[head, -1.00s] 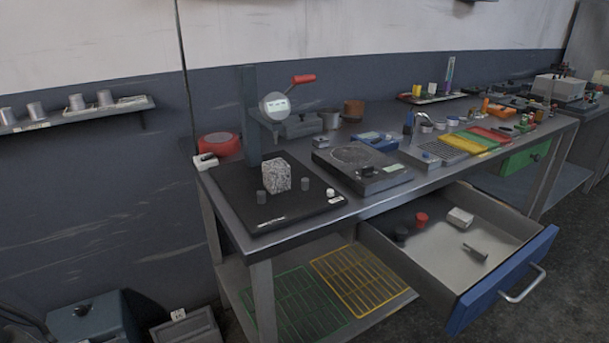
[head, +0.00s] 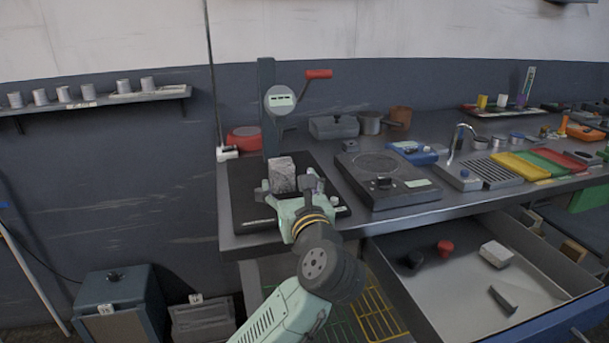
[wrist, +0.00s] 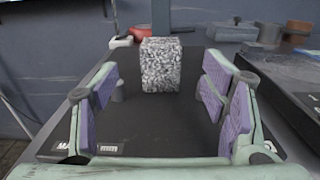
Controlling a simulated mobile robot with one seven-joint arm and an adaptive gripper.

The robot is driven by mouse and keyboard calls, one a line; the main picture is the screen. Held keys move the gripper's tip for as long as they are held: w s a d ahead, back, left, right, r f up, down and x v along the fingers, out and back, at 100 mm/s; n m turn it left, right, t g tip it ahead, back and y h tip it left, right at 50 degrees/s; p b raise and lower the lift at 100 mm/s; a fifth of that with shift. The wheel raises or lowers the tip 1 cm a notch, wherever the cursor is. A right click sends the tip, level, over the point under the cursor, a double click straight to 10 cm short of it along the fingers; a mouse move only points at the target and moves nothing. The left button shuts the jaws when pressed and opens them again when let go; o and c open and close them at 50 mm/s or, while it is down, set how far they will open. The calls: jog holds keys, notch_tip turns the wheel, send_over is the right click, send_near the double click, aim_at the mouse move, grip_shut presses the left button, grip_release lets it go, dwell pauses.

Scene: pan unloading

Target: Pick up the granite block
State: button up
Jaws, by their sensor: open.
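The speckled grey granite block (head: 282,171) stands upright on the black base plate (head: 246,208) of the lever stand, at the left end of the bench. It also shows in the wrist view (wrist: 160,66), straight ahead and centred between the fingers. My gripper (head: 294,192) reaches in from the front, low over the plate. In the wrist view my gripper (wrist: 160,106) is open and empty, its purple pads on either side. The block is beyond the fingertips, apart from them. In the head view my gripper hides the block's lower part.
The stand's grey column (head: 267,110) rises behind the block, with a red-handled lever (head: 319,74). A black hotplate (head: 383,182) is to the right. Small grey cylinders stand beside the block, partly hidden by my fingers. The open drawer (head: 440,270) juts out at front right.

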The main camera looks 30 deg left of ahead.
aim_at(284, 169)
jog(key=p+x, duration=0.1)
jog(key=x, duration=0.4)
jog(key=shift+r, duration=0.2)
jog(key=p+x, duration=0.2)
jog(key=x, duration=0.2)
jog(key=shift+w+a+f, duration=0.1)
jog(key=shift+w+f, duration=0.05)
jog(key=shift+c, duration=0.2)
grip_shut()
